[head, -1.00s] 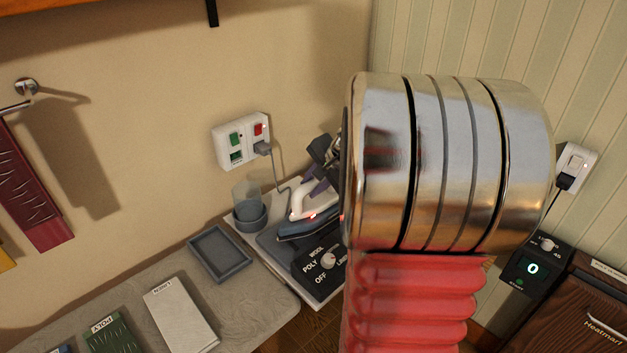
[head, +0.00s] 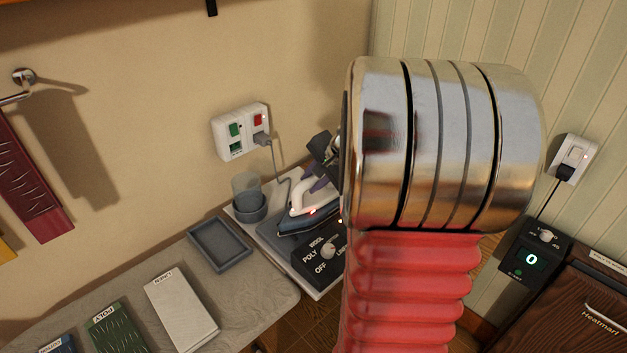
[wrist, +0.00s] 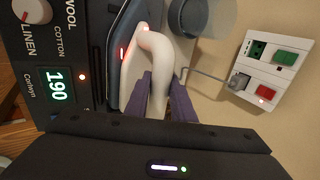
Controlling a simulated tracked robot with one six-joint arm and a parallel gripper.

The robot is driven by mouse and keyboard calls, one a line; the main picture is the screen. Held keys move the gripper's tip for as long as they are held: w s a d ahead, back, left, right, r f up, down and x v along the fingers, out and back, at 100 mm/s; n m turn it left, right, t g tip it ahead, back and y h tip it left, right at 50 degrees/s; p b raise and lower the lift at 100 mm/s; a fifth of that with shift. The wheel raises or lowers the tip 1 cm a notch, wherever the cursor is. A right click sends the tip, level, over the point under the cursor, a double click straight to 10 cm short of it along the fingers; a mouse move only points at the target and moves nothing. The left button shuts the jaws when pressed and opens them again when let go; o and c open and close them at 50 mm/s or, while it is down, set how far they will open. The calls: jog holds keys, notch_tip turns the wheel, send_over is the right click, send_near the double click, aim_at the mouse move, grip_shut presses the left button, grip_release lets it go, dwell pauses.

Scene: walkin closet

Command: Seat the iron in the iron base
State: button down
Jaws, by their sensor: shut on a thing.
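The iron (head: 292,222) has a white handle and a blue-grey body with a small red light. In the head view it is over the dark plate of the iron base (head: 318,268), which carries a dial marked WOOL, POLY and OFF. In the wrist view the base (wrist: 75,25) shows a lit 190. My gripper (head: 318,180) has purple finger pads, and in the wrist view they close around the white handle (wrist: 157,50). My arm hides the right part of the iron and base. I cannot tell whether the iron's sole touches the base.
A grey cup (head: 247,185) in a holder stands just behind the base. A wall socket panel (head: 240,131) with a plugged cord is behind it. An empty grey tray (head: 219,245) and a white LINEN block (head: 181,312) lie on the counter to the left.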

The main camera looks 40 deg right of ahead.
jog(key=c, duration=1.4)
grip_release()
jog(key=shift+c, duration=0.2)
jog(key=shift+f, duration=0.1)
jog(key=v, duration=1.3)
jog(key=shift+s+r, duration=0.2)
jog(key=shift+r, duration=0.15)
